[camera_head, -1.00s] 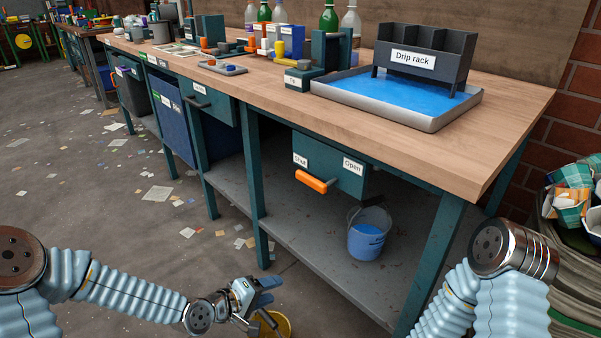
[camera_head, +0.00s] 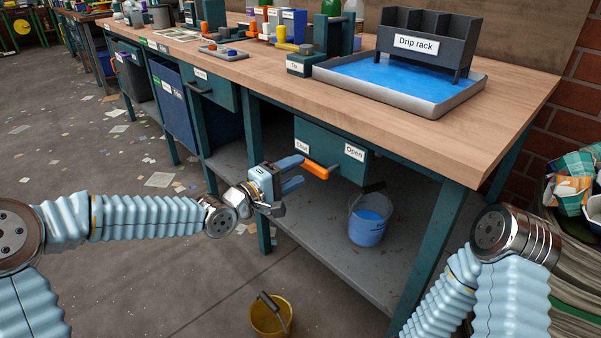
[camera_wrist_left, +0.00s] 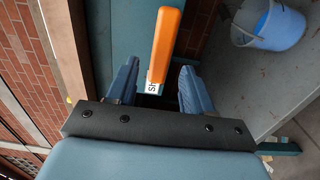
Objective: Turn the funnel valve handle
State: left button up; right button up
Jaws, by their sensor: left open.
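The orange valve handle (camera_head: 316,169) sticks out from the front of the teal box (camera_head: 332,148) under the workbench, between the "Shut" label (camera_head: 302,146) and the "Open" label (camera_head: 354,152). It points toward the "Shut" side. My left gripper (camera_head: 296,174) is open, right at the handle's free end. In the left wrist view, the orange handle (camera_wrist_left: 163,45) reaches in between the two blue fingers of my gripper (camera_wrist_left: 157,88), with space on both sides. My right arm shows at the lower right of the head view, but its gripper is out of frame.
A bucket with blue liquid (camera_head: 367,226) stands on the grey lower shelf below the box. A yellow bucket (camera_head: 270,317) stands on the floor. The bench top (camera_head: 300,85) holds a drip rack (camera_head: 428,45) over a blue-filled tray. Table legs flank the box.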

pick_arm(q)
jog(key=shift+x, duration=1.2)
grip_shut()
